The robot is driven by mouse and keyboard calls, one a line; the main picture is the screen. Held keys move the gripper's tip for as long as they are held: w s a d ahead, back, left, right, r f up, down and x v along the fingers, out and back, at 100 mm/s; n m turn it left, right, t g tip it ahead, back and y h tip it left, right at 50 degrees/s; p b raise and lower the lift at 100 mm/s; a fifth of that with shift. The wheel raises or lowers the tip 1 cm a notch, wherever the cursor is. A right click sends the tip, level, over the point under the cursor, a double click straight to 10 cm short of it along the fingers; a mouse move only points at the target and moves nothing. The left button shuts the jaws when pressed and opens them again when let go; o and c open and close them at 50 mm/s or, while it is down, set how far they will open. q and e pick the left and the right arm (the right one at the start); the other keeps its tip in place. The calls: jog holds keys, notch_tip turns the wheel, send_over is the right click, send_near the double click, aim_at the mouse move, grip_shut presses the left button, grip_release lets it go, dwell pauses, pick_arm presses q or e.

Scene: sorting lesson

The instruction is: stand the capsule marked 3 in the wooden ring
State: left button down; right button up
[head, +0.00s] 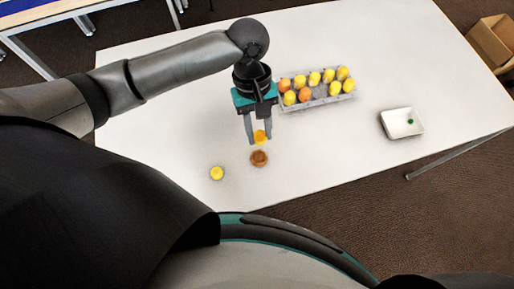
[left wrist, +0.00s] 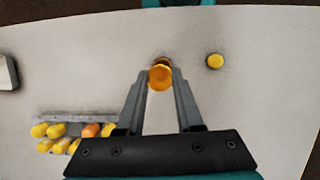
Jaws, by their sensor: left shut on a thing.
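My left gripper (head: 258,137) is shut on an orange-yellow capsule (head: 261,135). The capsule also shows between the fingertips in the left wrist view (left wrist: 160,78). No number can be read on it. The brown wooden ring (head: 259,158) is on the white table, just below the held capsule in the head view. In the left wrist view the held capsule and fingertips hide most of the ring. I cannot tell whether capsule and ring touch. My right gripper is not in view.
A yellow capsule (head: 217,173) stands left of the ring, apparently in a pale holder. A grey carton (head: 318,101) with several yellow and orange capsules is behind the gripper. A white tray (head: 387,125) with a small green thing (head: 410,121) is at the right. The table (head: 340,150) between is clear.

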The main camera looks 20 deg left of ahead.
pick_arm(q)
jog(key=b, duration=0.2)
send_over(258, 161)
jog(key=w, duration=0.1)
notch_tip(258, 161, down, 7)
jog(key=shift+w+a, duration=0.1)
jog(key=shift+a, duration=0.05)
notch_tip(258, 161, down, 5)
jog(key=shift+r+b, duration=0.2)
jog(key=shift+b, duration=0.65)
jog(key=shift+f, duration=0.15)
jog(key=shift+s+f, duration=0.35)
jog(key=shift+f, duration=0.2)
jog(key=c, duration=0.6)
grip_release()
jog(key=shift+o, duration=0.2)
jog(key=shift+w+r, duration=0.15)
jog(key=shift+r, duration=0.25)
jog(key=p+v, duration=0.3)
jog(key=v, duration=1)
jog(key=shift+p, duration=0.4)
